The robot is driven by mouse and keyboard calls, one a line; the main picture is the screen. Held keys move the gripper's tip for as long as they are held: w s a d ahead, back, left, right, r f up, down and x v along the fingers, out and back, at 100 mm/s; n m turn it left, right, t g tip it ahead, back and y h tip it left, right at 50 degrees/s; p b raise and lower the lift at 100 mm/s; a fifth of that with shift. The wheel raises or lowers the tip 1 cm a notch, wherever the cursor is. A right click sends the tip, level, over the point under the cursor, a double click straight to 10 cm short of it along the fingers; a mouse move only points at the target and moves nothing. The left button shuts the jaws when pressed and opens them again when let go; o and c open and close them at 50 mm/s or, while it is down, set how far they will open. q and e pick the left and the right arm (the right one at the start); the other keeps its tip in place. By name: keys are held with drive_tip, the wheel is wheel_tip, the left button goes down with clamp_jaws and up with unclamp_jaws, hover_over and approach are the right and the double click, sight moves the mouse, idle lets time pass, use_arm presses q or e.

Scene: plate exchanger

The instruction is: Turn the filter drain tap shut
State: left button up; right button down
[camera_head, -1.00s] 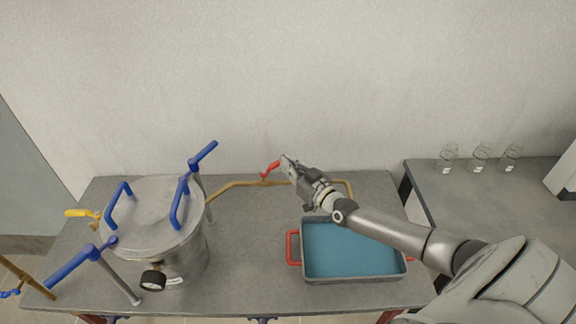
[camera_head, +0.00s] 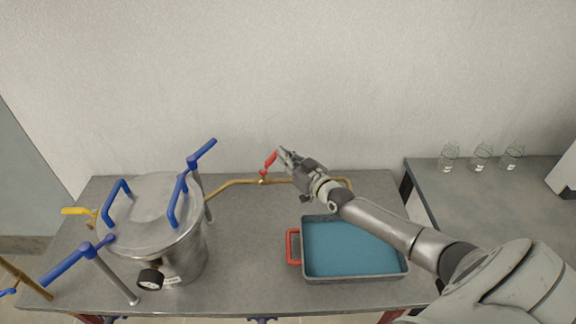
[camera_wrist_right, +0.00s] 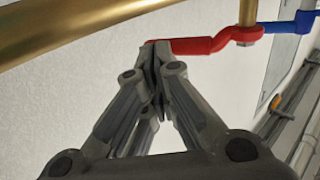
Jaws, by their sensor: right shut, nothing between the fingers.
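The drain tap has a red lever (camera_head: 269,161) on a thin brass pipe (camera_head: 235,183) that runs right from the steel filter pot (camera_head: 185,255). The lever points up and to the right from the pipe. My right gripper (camera_head: 281,153) is shut and empty, its fingertips at the lever's free end. In the right wrist view the closed fingertips (camera_wrist_right: 156,45) meet or nearly meet the end of the red lever (camera_wrist_right: 215,43); whether they press on it I cannot tell. My left gripper is not in view.
A grey tray (camera_head: 303,262) with red handles and blue contents stands below my right forearm. The pot has blue clamp levers (camera_head: 202,153) and a yellow lever (camera_head: 79,211) at its left. Beakers (camera_head: 481,157) stand on the right bench. The wall is close behind the pipe.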

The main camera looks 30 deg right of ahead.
sight(275, 153)
drive_tip(key=shift+w+a+b, duration=0.2)
drive_tip(key=shift+w+b, duration=0.3)
drive_tip(key=shift+w, duration=0.4)
drive_tip(key=shift+w+a+b, duration=0.2)
drive_tip(key=shift+w+b, duration=0.3)
drive_tip(key=shift+w, duration=0.45)
drive_tip(key=shift+s+f, duration=0.15)
drive_tip(key=shift+s, duration=0.3)
drive_tip(key=s+d, duration=0.1)
drive_tip(key=s, duration=1)
